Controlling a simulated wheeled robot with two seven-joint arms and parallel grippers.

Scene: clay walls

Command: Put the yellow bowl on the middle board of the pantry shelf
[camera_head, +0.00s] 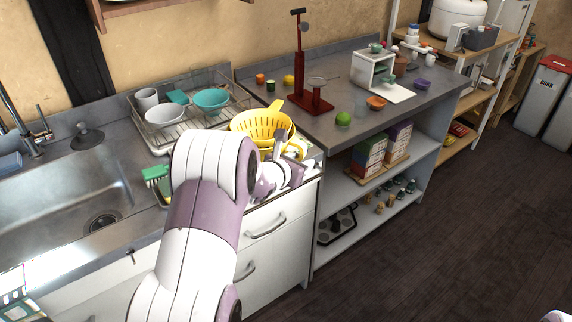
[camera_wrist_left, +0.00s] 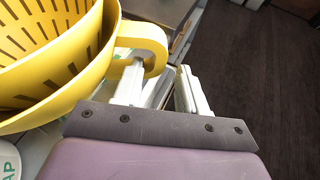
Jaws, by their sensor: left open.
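A yellow slotted colander (camera_head: 262,121) stands on the counter right of the dish rack. In the left wrist view a slotted yellow colander (camera_wrist_left: 30,30) appears nested in a plain yellow bowl (camera_wrist_left: 70,88) with a loop handle (camera_wrist_left: 146,36). My left gripper (camera_head: 282,150) is at the right side of these yellow vessels. In the left wrist view its open jaws (camera_wrist_left: 161,72) are at the handle, one finger close against or inside the loop; I cannot tell which. The pantry shelf (camera_head: 482,97) stands at the back right, with wooden boards on white posts.
A dish rack (camera_head: 165,140) with bowls and a cup stands left of the colander. A red stand (camera_head: 303,75) and small items occupy the grey counter. A white cooker (camera_head: 457,18) is on the shelf's top board. The dark floor (camera_head: 470,200) at right is clear.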

